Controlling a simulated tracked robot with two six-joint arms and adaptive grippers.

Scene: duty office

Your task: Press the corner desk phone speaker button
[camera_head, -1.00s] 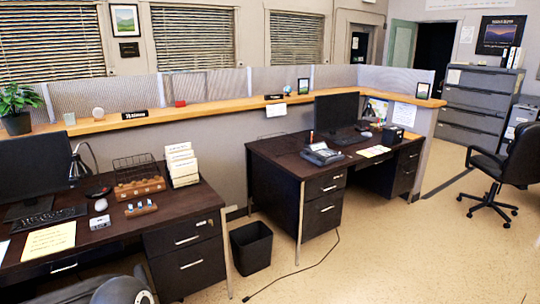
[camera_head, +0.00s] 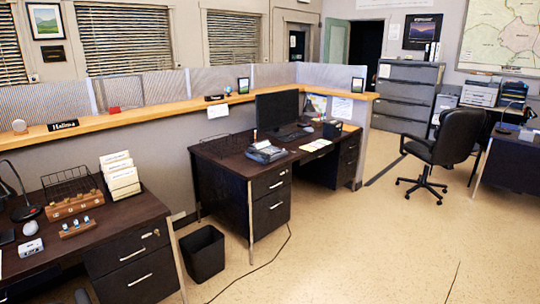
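A desk phone (camera_head: 267,152), dark with a light panel, sits on the front left part of the dark corner desk (camera_head: 232,170), ahead and near the middle of the picture. Its buttons are too small to tell apart, so I cannot pick out the speaker button. A black monitor (camera_head: 278,110) and a keyboard (camera_head: 290,134) stand behind and to the right of the phone. Neither of my grippers shows in the head view.
A near desk (camera_head: 140,212) with a file holder and wire basket fills the left. A black waste bin (camera_head: 204,253) and a floor cable lie before the corner desk. A black office chair (camera_head: 446,145) stands right. Open floor (camera_head: 370,240) spreads at the front right.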

